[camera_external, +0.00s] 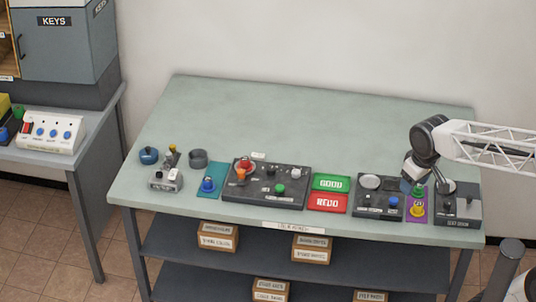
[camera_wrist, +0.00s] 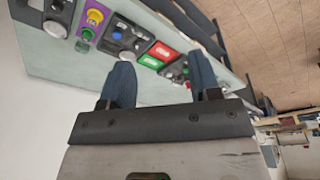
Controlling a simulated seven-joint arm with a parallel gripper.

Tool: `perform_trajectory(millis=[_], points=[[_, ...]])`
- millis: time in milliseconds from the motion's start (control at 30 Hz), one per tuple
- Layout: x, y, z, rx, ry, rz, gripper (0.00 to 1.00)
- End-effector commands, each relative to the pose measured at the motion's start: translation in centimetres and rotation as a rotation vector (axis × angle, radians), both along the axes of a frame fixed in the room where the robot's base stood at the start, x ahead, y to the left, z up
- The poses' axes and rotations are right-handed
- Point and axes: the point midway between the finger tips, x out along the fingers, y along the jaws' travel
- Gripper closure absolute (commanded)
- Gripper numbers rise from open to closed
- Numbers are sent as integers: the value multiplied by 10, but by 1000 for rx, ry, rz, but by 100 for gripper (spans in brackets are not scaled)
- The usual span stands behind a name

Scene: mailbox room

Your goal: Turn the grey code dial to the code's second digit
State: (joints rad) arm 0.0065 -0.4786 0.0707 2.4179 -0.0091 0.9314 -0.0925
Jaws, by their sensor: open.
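My gripper (camera_external: 420,172) is above the right end of the green table, over the small dark panels. In the wrist view the gripper (camera_wrist: 160,62) shows two blue fingers spread apart with nothing between them. Several round controls are grey or pale: a light grey disc (camera_external: 370,181) on the panel with the blue button, and a knob (camera_external: 468,202) on the rightmost grey panel (camera_external: 446,213). A pale round knob (camera_wrist: 55,28) shows at the upper left of the wrist view. I cannot tell which is the code dial, and no digits are readable.
A purple pad (camera_external: 416,212) with a yellow button lies beside the rightmost panel. Green GOOD (camera_external: 331,183) and red REDO (camera_external: 327,203) pads lie left of the blue-button panel. A larger dark panel (camera_external: 285,201) sits further left. The table's back is clear.

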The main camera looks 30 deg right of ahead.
Motion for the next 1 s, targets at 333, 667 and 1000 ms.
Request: perform_trajectory(millis=[333,667,1000], points=[[77,0,4,-16,32,96,43],[151,1,-4,-30,60,189,43],[227,2,-22,-41,87,286,43]])
